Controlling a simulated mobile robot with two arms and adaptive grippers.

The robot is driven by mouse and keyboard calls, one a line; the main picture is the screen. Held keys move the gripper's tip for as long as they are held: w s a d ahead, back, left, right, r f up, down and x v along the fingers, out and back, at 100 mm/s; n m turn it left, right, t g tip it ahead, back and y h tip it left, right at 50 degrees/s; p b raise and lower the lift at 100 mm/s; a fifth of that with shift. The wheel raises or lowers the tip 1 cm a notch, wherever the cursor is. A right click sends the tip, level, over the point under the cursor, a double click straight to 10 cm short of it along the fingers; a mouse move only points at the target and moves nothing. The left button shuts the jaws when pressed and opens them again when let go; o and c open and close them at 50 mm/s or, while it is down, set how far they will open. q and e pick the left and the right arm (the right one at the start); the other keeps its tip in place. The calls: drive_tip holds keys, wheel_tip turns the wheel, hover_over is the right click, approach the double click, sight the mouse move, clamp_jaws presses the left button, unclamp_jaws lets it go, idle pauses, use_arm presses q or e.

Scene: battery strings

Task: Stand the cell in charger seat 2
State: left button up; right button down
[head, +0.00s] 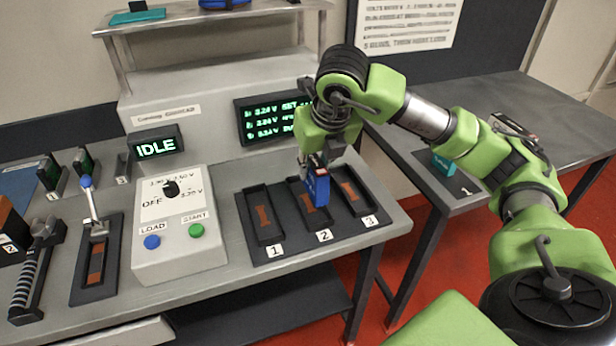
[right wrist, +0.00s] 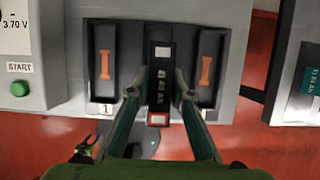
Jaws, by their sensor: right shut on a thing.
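A blue cell (head: 318,190) with a red patch near its top is held by my right gripper (head: 315,160), whose fingers are shut on its sides. The cell stands roughly upright over charger seat 2 (head: 323,221), the middle of the three seats. In the right wrist view the cell (right wrist: 161,85) lies between the fingers and covers most of seat 2. I cannot tell whether its lower end touches the seat floor. Seat 1 (head: 264,217) and seat 3 (head: 352,192) are empty, each with a copper strip showing.
A control box (head: 175,235) with LOAD and START buttons stands left of the seats. The screen behind reads IDLE (head: 156,147). A lever fixture (head: 95,255) is further left. A teal cell (head: 443,164) sits on the right table (head: 480,120).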

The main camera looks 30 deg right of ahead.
sight(308, 181)
drive_tip(key=shift+w+f, duration=0.55)
drive_tip(key=shift+s+a+p+x, duration=0.15)
drive_tip(key=shift+p+x, duration=0.2)
drive_tip(key=shift+x, duration=0.65)
drive_tip(key=shift+s+a+p+x, duration=0.15)
drive_tip(key=shift+p+x, duration=0.15)
drive_tip(key=shift+x, duration=0.7)
drive_tip(key=shift+f, duration=0.2)
drive_tip(key=c, duration=1.8)
unclamp_jaws()
drive_tip(key=shift+f, duration=0.1)
drive_tip(key=shift+s, duration=0.1)
drive_tip(key=v, duration=1.2)
drive_tip(key=shift+b, duration=0.4)
